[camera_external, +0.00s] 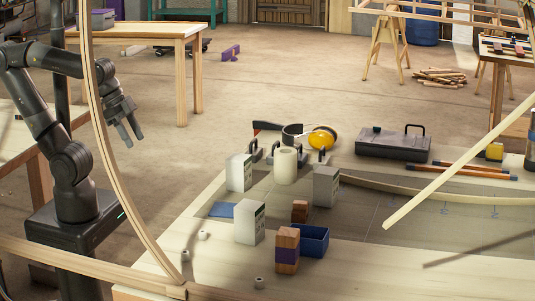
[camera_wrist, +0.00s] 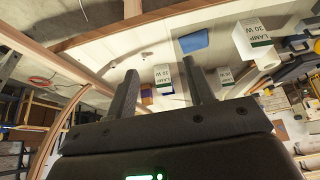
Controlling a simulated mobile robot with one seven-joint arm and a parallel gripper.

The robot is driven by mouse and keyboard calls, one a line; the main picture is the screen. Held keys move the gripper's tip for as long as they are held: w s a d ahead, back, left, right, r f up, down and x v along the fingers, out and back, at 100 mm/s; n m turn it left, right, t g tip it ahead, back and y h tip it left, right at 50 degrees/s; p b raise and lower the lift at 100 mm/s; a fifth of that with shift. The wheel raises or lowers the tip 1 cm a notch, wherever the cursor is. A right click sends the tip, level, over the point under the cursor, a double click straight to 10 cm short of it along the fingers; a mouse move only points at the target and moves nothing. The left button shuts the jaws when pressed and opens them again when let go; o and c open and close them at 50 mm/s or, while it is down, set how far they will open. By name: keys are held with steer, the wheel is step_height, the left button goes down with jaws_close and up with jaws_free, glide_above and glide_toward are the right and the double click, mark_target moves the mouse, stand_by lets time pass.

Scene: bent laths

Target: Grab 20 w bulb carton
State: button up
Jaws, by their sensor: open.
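Three white lamp cartons with green bands stand on the workbench. One (camera_external: 326,186) is to the right, also small in the wrist view (camera_wrist: 225,76). I cannot tell surely which is 20 W. My gripper (camera_external: 132,141) is open and empty, in the air left of the bench, apart from all cartons.
A bent lath (camera_external: 108,150) arches up between my arm and the bench. A blue sheet (camera_external: 221,210), white roll (camera_external: 285,166), blue bin (camera_external: 312,241) and wooden blocks (camera_external: 287,252) surround the cartons. A slanting lath (camera_external: 450,170) hangs at the right.

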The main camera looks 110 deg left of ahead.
steer(key=o, duration=0.7)
steer(key=w+a+r, duration=0.1)
steer(key=w+r, duration=0.2)
steer(key=w, duration=0.4)
steer(key=w+a+r, duration=0.2)
steer(key=w+r, duration=0.1)
steer(key=w, duration=0.4)
steer(key=m+g, duration=0.1)
glide_above(326, 170)
steer(key=s, duration=0.3)
step_height(326, 170, down, 10)
steer(key=x, duration=1)
steer(key=shift+s+d+f, duration=0.1)
steer(key=shift+s+f, duration=0.25)
